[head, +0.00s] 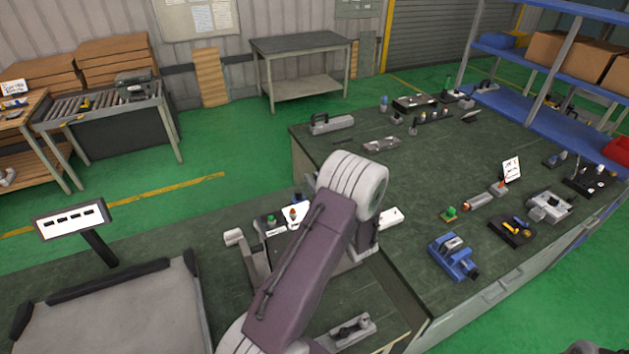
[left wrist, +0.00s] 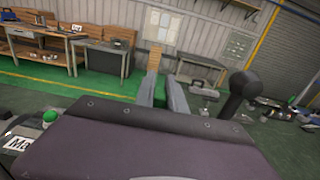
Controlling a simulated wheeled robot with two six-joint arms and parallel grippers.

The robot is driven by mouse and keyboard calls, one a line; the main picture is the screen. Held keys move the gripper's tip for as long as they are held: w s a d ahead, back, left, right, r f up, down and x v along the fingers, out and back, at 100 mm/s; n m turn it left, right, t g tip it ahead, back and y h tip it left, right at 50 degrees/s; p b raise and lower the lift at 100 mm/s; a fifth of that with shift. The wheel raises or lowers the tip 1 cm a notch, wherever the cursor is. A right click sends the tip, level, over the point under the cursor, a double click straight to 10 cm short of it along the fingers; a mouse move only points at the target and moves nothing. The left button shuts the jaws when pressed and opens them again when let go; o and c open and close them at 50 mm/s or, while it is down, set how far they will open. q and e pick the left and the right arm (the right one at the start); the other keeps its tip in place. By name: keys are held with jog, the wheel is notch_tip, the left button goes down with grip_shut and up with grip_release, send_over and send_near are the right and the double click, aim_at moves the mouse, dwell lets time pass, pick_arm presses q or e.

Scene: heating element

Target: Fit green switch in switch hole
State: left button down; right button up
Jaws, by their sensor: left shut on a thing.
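My left arm (head: 310,250) reaches up from the bottom of the head view, and its jaws are hidden there behind its links. In the left wrist view the grey fingers of my left gripper (left wrist: 161,93) show beyond the wrist. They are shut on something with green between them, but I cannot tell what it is. A small panel with a green knob (head: 271,218) and a red-topped part (head: 293,213) is partly behind my arm. A green knob (left wrist: 48,117) beside a white label shows at the left of the wrist view. I cannot make out the switch hole.
A dark workbench (head: 390,265) holds a blue vise (head: 453,257), a green part on a small block (head: 450,213), a black tray (head: 512,231) and other tools. A screen on a stand (head: 73,219) is at left. Bare benchtop lies around the vise.

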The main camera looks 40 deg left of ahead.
pick_arm(q)
notch_tip(320, 180, down, 3)
jog(key=shift+s+r+b, duration=0.15)
jog(key=shift+b, duration=0.75)
jog(key=shift+f+b, duration=0.3)
jog(key=shift+f, duration=0.15)
jog(key=shift+b, duration=0.45)
dwell(0.4)
jog(key=shift+f+b, duration=1.7)
jog(key=shift+f, duration=0.05)
